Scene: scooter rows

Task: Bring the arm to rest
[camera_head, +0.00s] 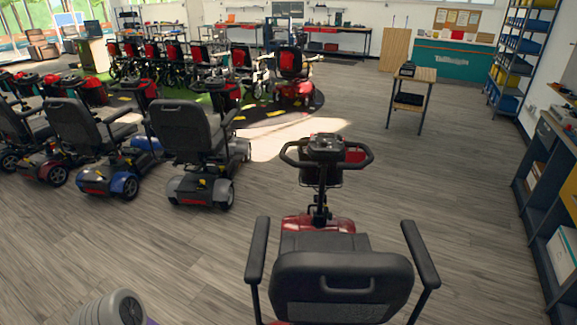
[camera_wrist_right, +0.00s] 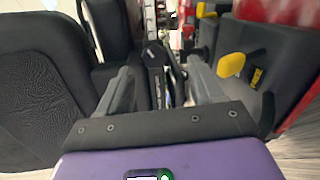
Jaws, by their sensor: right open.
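My right gripper (camera_wrist_right: 165,85) shows in the right wrist view, with its two grey fingers apart. Dark scooter parts lie beyond and between the fingers; I cannot tell whether they touch. A black padded panel (camera_wrist_right: 40,90), like a seat, fills the left of that view. A yellow lever (camera_wrist_right: 231,65) is to the right of the fingers. In the head view a rounded grey piece at the bottom left looks like part of my arm. Neither gripper shows in the head view.
A red scooter with a black seat (camera_head: 345,285) stands close in front. Several parked scooters, one with a grey-black seat (camera_head: 185,130), line the left. A small table (camera_head: 414,88) stands behind on the right. Shelving (camera_head: 545,190) runs along the right wall. The wooden floor (camera_head: 440,180) between is clear.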

